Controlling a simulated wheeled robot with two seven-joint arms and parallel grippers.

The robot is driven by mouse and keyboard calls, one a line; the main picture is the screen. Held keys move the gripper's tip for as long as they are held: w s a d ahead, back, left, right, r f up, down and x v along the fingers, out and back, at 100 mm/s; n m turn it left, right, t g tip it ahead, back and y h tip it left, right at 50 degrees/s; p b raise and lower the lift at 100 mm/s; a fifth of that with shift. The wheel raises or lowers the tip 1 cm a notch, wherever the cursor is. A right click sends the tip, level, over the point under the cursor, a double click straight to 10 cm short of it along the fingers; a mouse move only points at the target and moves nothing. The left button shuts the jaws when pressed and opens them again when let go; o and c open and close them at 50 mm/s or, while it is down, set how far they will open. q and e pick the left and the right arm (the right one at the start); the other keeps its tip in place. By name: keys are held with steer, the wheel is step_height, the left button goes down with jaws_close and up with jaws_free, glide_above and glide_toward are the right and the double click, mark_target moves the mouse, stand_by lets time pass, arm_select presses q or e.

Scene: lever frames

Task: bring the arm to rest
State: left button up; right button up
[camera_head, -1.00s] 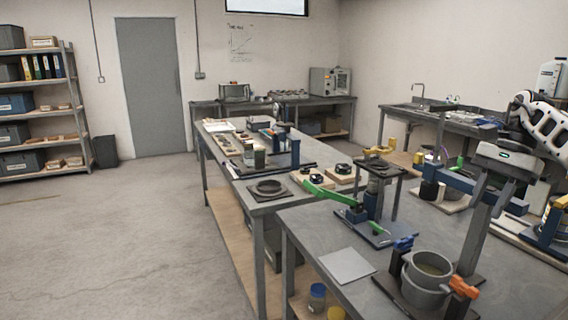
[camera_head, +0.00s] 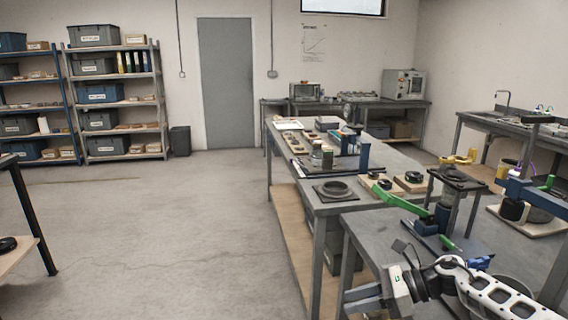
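My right arm comes in from the lower right, a white link with dark holes and dark wrist joints. Its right gripper (camera_head: 362,297) is at the bottom, pointing left, by the front left corner of the near workbench (camera_head: 385,230). The fingers are small and dark, and their opening is hard to make out. I see nothing clearly held in them. My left gripper is not in view.
A green lever (camera_head: 400,198) on a blue-based stand lies just beyond my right arm. A small black-topped stand (camera_head: 458,177) is beside it. Shelves (camera_head: 120,103) stand far left. The floor (camera_head: 170,235) left of the benches is clear.

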steer(key=s+a+f+m+t+y, duration=0.15)
steer(key=s+a+m+t, duration=0.35)
steer(key=m, duration=0.6)
steer(key=s+a+f+m+t+h, duration=0.1)
steer(key=s+a+f+m+t, duration=0.15)
steer(key=a+m+t, duration=0.55)
steer(key=s+d+f+m+g+h, duration=0.1)
steer(key=s+d+f+m+h, duration=0.2)
steer(key=s+m, duration=0.3)
steer(key=s+d+f+m+g+h, duration=0.2)
steer(key=s+d+f+m+h, duration=0.2)
steer(key=m, duration=0.8)
steer(key=s+d+f+m+g+h, duration=0.2)
steer(key=s+d+f+m+h, duration=0.1)
steer(key=s+m, duration=0.5)
step_height(320, 180, down, 2)
steer(key=shift+s+d+f+m+h, duration=0.15)
steer(key=shift+d+f+m+h, duration=0.15)
steer(key=shift+d+m, duration=0.45)
